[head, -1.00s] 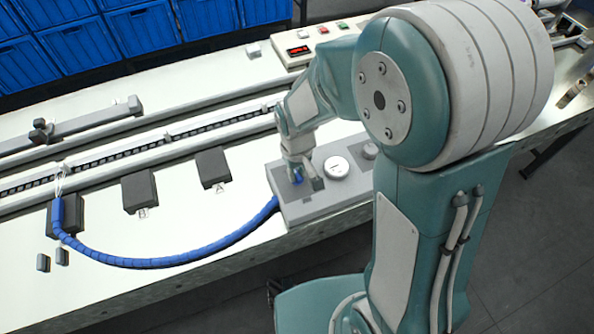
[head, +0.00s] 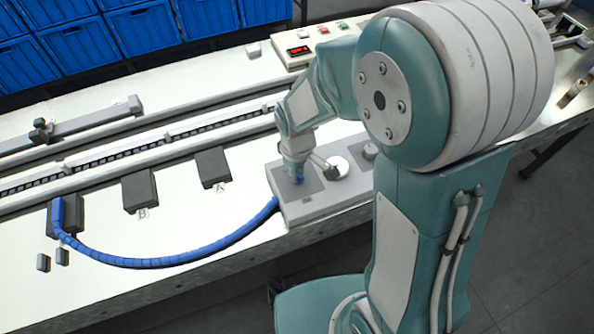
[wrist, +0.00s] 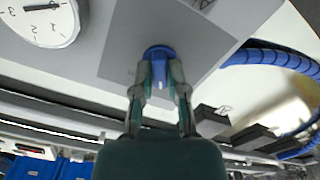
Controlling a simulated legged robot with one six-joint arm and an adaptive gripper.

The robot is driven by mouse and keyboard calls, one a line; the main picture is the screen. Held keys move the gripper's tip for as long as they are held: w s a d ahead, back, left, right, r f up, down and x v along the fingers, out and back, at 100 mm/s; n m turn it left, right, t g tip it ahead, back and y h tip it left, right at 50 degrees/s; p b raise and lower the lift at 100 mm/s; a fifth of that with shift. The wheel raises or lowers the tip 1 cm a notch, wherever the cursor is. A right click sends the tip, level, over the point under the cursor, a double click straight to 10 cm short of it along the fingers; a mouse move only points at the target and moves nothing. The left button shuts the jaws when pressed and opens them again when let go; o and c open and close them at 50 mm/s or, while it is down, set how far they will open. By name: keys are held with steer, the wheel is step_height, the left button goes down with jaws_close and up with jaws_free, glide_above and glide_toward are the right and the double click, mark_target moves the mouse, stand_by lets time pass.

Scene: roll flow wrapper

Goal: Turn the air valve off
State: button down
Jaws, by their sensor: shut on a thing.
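The air valve is a blue knob (head: 299,181) on a grey panel (head: 335,205) that stands on the bench. In the head view it is mostly hidden under my gripper (head: 298,174). In the wrist view the blue knob (wrist: 158,52) sits on a darker grey square plate (wrist: 205,35). The two fingers of my gripper (wrist: 158,72) reach it from both sides and are shut on it. The knob's pointer and exact angle cannot be made out.
A round white gauge (head: 337,167) is just right of the valve. A blue hose (head: 170,260) curves left from the panel to a dark block (head: 66,216). More dark blocks (head: 140,190) stand on the bench. A control box (head: 300,50) is behind.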

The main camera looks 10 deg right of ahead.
steer(key=shift+w+a, duration=0.1)
steer(key=shift+w, duration=0.05)
steer(key=c, duration=0.7)
jaws_free()
steer(key=shift+o, duration=0.2)
step_height(320, 180, up, 12)
steer(key=s+d+r+m+t, duration=0.5)
steer(key=s+d+r+m, duration=0.4)
steer(key=s+d, duration=0.2)
steer(key=shift+s+r+t, duration=0.3)
steer(key=shift+s, duration=0.6)
